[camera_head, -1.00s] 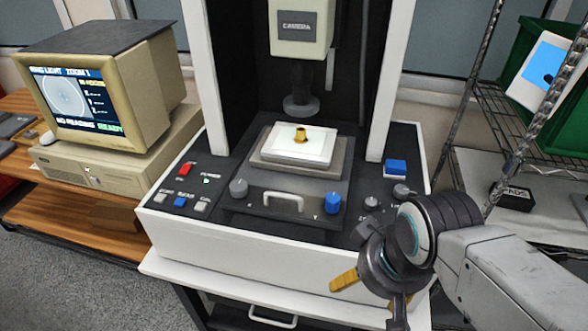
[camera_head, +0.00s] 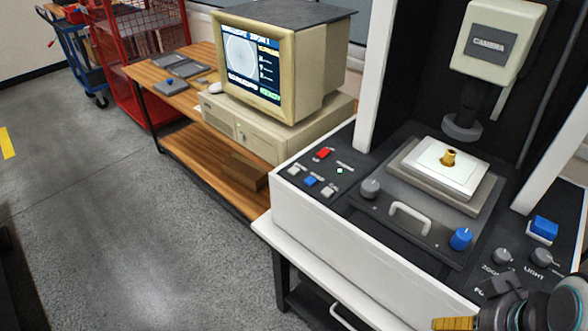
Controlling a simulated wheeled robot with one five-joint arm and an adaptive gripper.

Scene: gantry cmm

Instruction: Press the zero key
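A row of three small keys is on the left of the machine's dark front panel: a pale key (camera_head: 294,171), a blue key (camera_head: 310,181) and a pale key (camera_head: 328,192). Their labels are too small to read, so I cannot tell which, if any, is the zero key. A grey unit with a blue spot (camera_head: 172,84) lies on the wooden desk; its markings are also unreadable. My gripper (camera_head: 480,318) is at the bottom right corner, partly cut off, right of the keys and apart from them. One yellow finger shows; the other is out of frame.
A red switch (camera_head: 323,153) and a lit green lamp (camera_head: 339,171) are near the keys. Knobs, a handle (camera_head: 410,217) and a stage with a brass part (camera_head: 449,157) are to the right. A monitor (camera_head: 270,65) stands behind.

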